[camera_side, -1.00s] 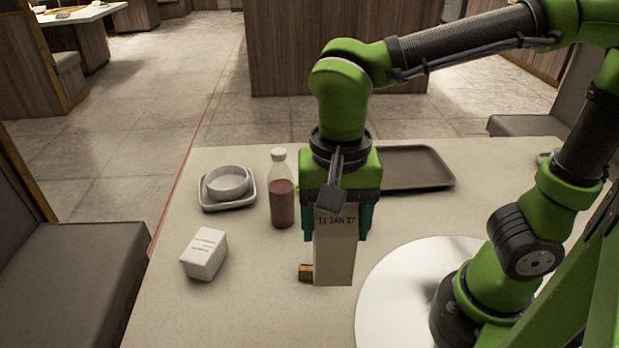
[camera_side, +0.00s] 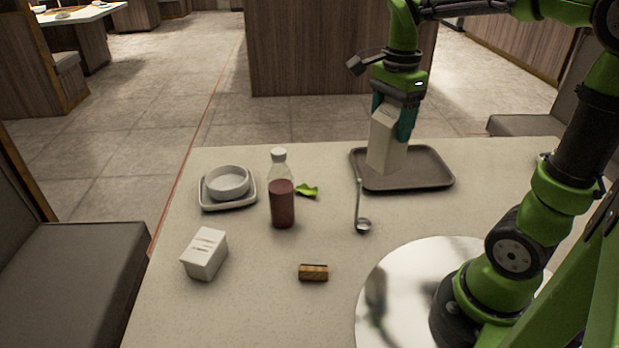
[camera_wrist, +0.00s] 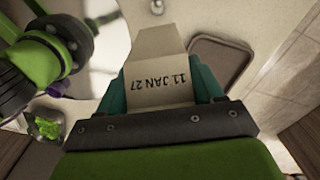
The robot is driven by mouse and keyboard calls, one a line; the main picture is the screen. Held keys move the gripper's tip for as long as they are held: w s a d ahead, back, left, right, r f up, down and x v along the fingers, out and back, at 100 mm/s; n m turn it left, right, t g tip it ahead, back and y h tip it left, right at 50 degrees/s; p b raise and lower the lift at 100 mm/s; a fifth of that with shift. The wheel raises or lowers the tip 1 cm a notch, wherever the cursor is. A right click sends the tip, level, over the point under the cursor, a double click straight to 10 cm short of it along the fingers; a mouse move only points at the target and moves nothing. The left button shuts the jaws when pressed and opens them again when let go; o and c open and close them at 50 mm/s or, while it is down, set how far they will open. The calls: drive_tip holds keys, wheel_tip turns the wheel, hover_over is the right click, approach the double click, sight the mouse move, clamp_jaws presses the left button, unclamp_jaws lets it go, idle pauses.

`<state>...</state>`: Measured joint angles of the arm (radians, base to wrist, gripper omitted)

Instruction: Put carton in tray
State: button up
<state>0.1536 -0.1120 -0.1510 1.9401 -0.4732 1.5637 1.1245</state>
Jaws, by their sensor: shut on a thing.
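The carton (camera_side: 386,146) is a tall off-white box, held a little tilted by my gripper (camera_side: 393,112), whose teal fingers are shut on its upper part. In the side view it hangs over the left part of the dark brown tray (camera_side: 430,170); whether its base touches the tray I cannot tell. In the wrist view the carton (camera_wrist: 158,70) shows the print "11 JAN 27" between the fingers (camera_wrist: 160,88), and the tray (camera_wrist: 220,58) lies beside it to the right. The tray holds nothing else that I can see.
A ladle (camera_side: 361,222) lies just in front of the tray.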

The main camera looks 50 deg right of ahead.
drive_tip(key=s+d+m, duration=0.5)
drive_tip(key=s+d, duration=0.1)
drive_tip(key=d, duration=0.6)
wheel_tip(320, 180, down, 11)
drive_tip(key=w+d+f, duration=0.5)
drive_tip(key=w+d, duration=0.6)
drive_tip(key=w, duration=0.1)
drive_tip(key=shift+f, duration=0.1)
drive_tip(key=o, duration=1.5)
drive_tip(key=shift+s+f, duration=0.1)
drive_tip(key=shift+c, duration=0.2)
